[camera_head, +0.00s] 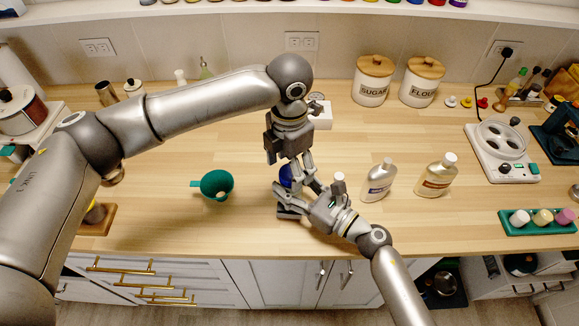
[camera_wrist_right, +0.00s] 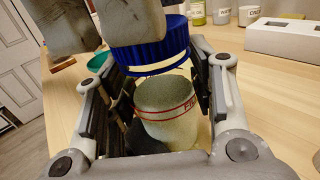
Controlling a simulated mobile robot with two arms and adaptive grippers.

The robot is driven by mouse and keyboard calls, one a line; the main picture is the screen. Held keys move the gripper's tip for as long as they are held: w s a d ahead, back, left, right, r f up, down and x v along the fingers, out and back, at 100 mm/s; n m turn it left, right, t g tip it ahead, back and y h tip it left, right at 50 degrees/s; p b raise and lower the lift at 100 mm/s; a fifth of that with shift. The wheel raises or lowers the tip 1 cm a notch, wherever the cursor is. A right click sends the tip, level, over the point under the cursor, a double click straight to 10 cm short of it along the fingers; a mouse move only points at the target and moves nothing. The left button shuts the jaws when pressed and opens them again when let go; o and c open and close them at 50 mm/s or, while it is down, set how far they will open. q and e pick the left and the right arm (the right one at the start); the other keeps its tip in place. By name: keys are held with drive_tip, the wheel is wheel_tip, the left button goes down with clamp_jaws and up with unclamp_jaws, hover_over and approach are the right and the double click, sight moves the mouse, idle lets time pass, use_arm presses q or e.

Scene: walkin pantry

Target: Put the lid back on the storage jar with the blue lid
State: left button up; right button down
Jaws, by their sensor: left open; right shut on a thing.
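The storage jar (camera_wrist_right: 167,112), pale grey-green with a red-striped label, stands between the fingers of my right gripper (camera_head: 290,203), which is shut on it. The right gripper also shows in the right wrist view (camera_wrist_right: 160,105). The blue lid (camera_wrist_right: 150,43) is directly over the jar's top in that view; I cannot tell whether they touch. In the head view only a bit of the blue lid (camera_head: 285,177) shows among the fingers, and the jar is mostly hidden. My left gripper (camera_head: 298,170) points down at the lid from above, open, its fingers close to the lid.
A teal funnel (camera_head: 216,185) lies left of the grippers. Two bottles (camera_head: 379,180) (camera_head: 437,176) stand close to the right. A white box (camera_head: 320,116) is behind my left gripper. Canisters (camera_head: 373,80) stand at the back, a white appliance (camera_head: 502,152) at the right. The counter's left middle has free room.

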use_arm(q)
wheel_tip(320, 180, up, 3)
drive_tip(key=shift+r, duration=0.2)
drive_tip(key=shift+c, duration=0.4)
